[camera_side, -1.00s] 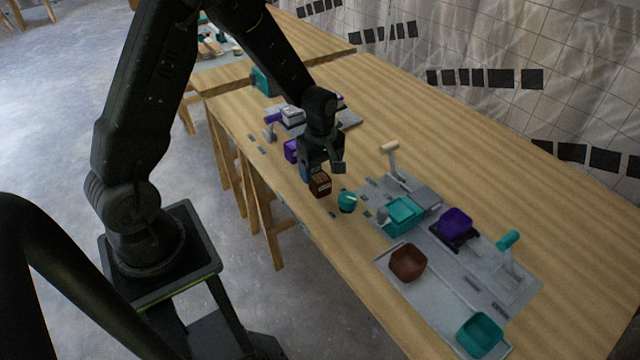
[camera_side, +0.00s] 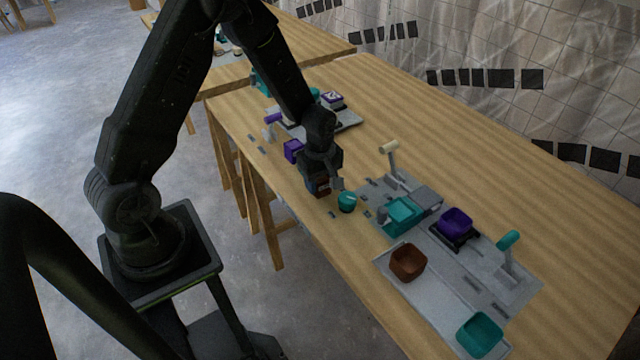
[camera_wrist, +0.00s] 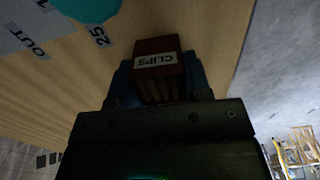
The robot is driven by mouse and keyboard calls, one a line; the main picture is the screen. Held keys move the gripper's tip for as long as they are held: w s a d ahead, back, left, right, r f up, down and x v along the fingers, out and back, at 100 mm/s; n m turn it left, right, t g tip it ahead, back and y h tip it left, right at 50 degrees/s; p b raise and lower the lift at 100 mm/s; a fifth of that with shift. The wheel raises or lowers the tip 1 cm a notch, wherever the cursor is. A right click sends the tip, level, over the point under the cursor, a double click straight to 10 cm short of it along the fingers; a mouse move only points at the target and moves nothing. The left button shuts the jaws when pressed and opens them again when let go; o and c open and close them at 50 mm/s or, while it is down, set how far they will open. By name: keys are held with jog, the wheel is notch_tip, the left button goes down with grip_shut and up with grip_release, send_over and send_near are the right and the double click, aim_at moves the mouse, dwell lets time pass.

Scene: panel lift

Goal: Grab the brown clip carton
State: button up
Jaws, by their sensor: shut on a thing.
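The brown clip carton (camera_wrist: 160,78) shows in the wrist view with a white label reading CLIPS. It sits between the two fingers of my gripper (camera_wrist: 160,82), which is shut on it. In the side view my gripper (camera_side: 322,186) is low at the table's near edge, and its fingers hide most of the carton (camera_side: 323,184). I cannot tell whether the carton still touches the table.
A teal cup (camera_side: 347,202) stands just right of my gripper. A purple box (camera_side: 292,151) is to the left. The grey panel (camera_side: 455,290) at right holds a brown bin (camera_side: 407,262), a teal bin (camera_side: 480,335) and a purple bin (camera_side: 455,222). The table's far middle is clear.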

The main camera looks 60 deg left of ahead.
jog(key=shift+c, duration=1.2)
